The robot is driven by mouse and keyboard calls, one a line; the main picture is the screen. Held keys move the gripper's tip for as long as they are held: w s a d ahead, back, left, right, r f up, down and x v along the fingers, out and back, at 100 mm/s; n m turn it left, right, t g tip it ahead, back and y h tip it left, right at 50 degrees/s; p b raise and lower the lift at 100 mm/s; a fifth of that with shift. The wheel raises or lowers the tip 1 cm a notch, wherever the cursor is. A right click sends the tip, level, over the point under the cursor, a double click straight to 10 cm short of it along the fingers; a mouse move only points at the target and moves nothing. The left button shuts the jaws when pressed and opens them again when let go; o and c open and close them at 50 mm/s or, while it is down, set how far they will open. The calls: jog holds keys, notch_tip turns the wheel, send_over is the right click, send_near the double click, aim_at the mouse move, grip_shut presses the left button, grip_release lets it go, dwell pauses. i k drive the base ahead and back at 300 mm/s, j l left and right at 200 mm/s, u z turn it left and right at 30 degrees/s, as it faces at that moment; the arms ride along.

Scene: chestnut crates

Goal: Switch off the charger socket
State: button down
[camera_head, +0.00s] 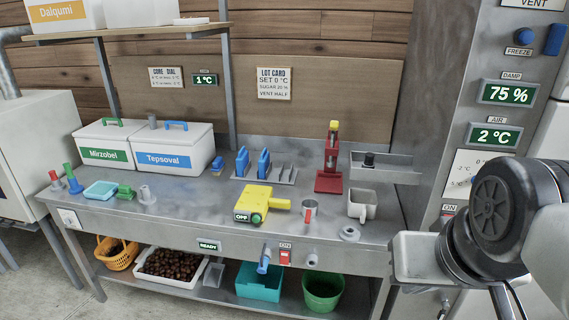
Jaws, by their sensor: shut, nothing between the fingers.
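No thing in view carries a readable charger label. A white socket-like plate (69,218) is on the left end of the bench's front; its switch position is too small to tell. A red switch (285,257) sits on the bench's front edge under a label reading ON. Another small plate (449,208) reading ON is on the grey cabinet at the right, partly hidden by my arm. My arm comes in at the right edge; my gripper is out of the picture.
The metal bench (200,212) holds a yellow device (258,198), a red press (330,170), two lidded boxes and blue-handled items. A blue handle (264,260) and a grey knob (311,261) stick out beside the red switch. A steel tray (415,256) juts out at right.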

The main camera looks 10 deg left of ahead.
aim_at(284, 255)
jog(key=u, duration=1.2)
jog(key=j+z, duration=0.15)
jog(key=j, duration=0.25)
jog(key=k+j+z, duration=0.15)
jog(key=j, duration=0.2)
jog(key=z, duration=0.6)
jog(key=i+l+u, duration=0.1)
jog(key=i+l, duration=0.15)
jog(key=k, duration=0.7)
jog(key=i+z, duration=0.2)
jog(key=i, duration=0.4)
jog(key=i+j+z, duration=0.2)
jog(key=i, duration=0.4)
